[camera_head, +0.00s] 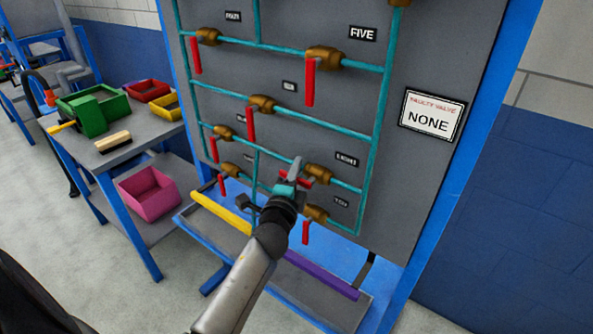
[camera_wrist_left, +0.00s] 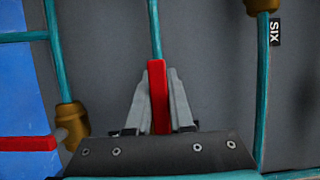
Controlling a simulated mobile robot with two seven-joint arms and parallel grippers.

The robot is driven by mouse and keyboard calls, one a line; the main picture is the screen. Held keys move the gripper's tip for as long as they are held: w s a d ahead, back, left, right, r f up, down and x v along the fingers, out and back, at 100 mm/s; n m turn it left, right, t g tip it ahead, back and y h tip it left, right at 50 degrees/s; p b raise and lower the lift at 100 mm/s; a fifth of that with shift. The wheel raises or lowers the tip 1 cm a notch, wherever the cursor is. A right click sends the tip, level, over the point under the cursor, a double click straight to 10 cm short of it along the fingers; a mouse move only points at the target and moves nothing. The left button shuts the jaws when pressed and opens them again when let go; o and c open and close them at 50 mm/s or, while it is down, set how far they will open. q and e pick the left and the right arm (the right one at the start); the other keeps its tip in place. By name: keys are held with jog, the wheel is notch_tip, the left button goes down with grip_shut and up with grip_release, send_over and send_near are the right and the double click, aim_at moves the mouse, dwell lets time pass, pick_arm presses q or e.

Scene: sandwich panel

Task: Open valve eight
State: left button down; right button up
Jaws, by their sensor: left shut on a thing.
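A brass valve (camera_head: 318,174) sits on a teal pipe at the lower right of the grey panel. The label (camera_head: 347,159) above it is blurred and may read EIGHT. My left gripper (camera_head: 293,178) is at this valve and covers part of it. In the left wrist view its fingers (camera_wrist_left: 157,85) are shut on the red handle (camera_wrist_left: 157,68). There the handle appears in line with the teal pipe (camera_wrist_left: 154,28) beyond it. In the head view only bits of the handle show around the gripper. My right gripper is not in view.
Other valves with red handles hang close by, one just below (camera_head: 306,232) and one under the label FIVE (camera_head: 310,82). A sign (camera_head: 432,115) reads faulty valve NONE. A grey table (camera_head: 135,150) with coloured bins stands at left.

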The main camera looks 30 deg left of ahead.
pick_arm(q)
jog(key=c, duration=0.8)
grip_release()
jog(key=v, duration=1.5)
jog(key=shift+b, duration=0.4)
jog(key=shift+d, duration=0.1)
